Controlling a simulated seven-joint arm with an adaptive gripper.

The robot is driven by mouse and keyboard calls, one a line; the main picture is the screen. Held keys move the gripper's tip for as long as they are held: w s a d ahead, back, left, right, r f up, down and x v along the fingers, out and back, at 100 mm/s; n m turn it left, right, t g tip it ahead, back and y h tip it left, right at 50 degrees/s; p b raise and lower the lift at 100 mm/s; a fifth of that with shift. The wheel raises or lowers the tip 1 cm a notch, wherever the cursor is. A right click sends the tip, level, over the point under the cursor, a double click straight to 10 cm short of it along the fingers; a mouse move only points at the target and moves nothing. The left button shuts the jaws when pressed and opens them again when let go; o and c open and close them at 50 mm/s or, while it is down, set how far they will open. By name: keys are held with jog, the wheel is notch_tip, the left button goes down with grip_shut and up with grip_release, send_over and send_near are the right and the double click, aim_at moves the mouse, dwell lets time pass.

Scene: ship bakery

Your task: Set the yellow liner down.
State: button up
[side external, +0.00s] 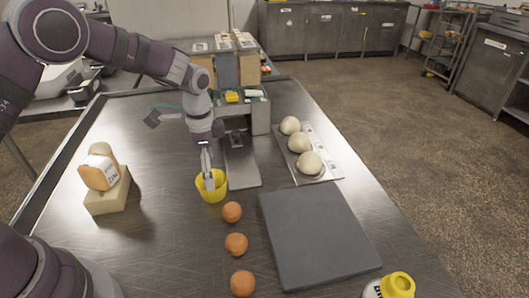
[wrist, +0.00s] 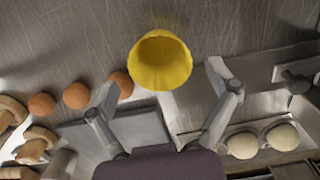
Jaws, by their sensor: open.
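The yellow liner (side external: 211,190) is a small fluted cup. It appears to stand upright on the steel table, at the near left corner of a grey metal plate. In the wrist view the liner (wrist: 161,66) shows its open mouth and looks empty. My gripper (side external: 208,177) is down at the liner, with a finger hiding part of it. In the wrist view my gripper (wrist: 163,82) is open, its fingertips spread to either side of the liner with a gap on both sides. The liner's underside is hidden.
Several brown round items, one an egg-like ball (side external: 232,212), line up nearer the camera. A dark grey slab (side external: 318,235) lies to the right. Dough balls sit on a tray (side external: 326,175) behind it. Table left of the liner is clear.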

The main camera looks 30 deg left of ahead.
jog(key=s+r+n+t, duration=0.15)
jog(key=s+r, duration=0.25)
jog(key=r, duration=0.4)
jog(key=s+r+n+t, duration=0.1)
jog(key=s+r+n, duration=0.2)
jog(key=r, duration=0.5)
jog(key=s+n+t, duration=0.3)
jog(key=s+n, duration=0.1)
jog(key=s, duration=0.4)
jog(key=shift+a+r, duration=0.2)
jog(key=shift+a, duration=0.15)
jog(key=shift+s+f+n, duration=0.15)
jog(key=shift+s+n, duration=0.05)
jog(key=shift+n, duration=0.05)
jog(key=shift+c, duration=1)
jog(key=shift+w, duration=0.1)
